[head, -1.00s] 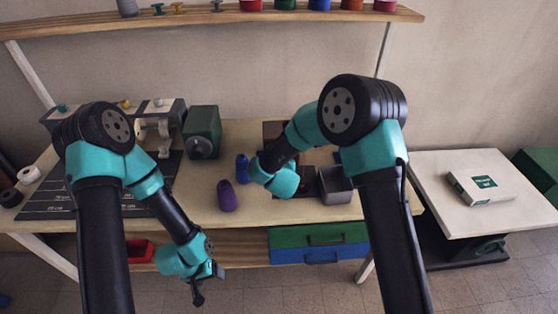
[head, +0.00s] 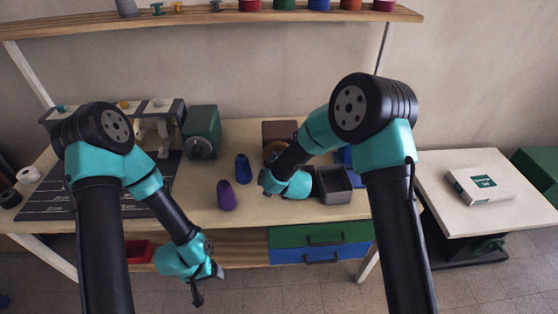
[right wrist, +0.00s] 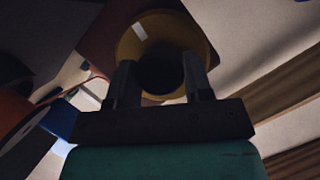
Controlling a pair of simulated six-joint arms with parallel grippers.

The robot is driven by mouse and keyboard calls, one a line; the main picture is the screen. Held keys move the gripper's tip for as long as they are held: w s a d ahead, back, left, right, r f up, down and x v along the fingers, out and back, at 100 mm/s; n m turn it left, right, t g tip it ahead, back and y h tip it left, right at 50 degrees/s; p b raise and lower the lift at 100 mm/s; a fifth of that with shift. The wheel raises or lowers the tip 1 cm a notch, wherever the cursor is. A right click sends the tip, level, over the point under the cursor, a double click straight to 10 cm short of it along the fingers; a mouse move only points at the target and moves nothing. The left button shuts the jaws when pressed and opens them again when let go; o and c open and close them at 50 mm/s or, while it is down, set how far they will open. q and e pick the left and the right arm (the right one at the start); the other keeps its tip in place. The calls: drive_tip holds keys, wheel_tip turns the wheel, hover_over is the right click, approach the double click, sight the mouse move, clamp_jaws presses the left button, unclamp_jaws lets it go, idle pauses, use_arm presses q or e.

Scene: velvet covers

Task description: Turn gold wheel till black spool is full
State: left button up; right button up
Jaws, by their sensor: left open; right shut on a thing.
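The gold wheel (right wrist: 137,45) fills the upper middle of the right wrist view as a round gold rim with a dark centre. My right gripper (right wrist: 160,82) is shut on it, one finger at each side of the dark centre. In the head view a sliver of the gold wheel (head: 272,149) shows in front of a brown box (head: 280,131), behind my right forearm. I cannot make out the black spool; my right arm covers part of that area. My left gripper (head: 208,284) is open and empty, low in front of the table's front edge.
A purple cone (head: 226,196) and a blue cone (head: 243,169) stand left of my right wrist. A grey bin (head: 335,186) is to its right. A green box (head: 201,131) and a sewing machine (head: 165,112) stand at the back left.

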idle(0.4)
drive_tip(key=o, duration=0.9)
drive_tip(key=shift+s, duration=0.1)
drive_tip(key=v, duration=1.7)
drive_tip(key=shift+s, duration=0.15)
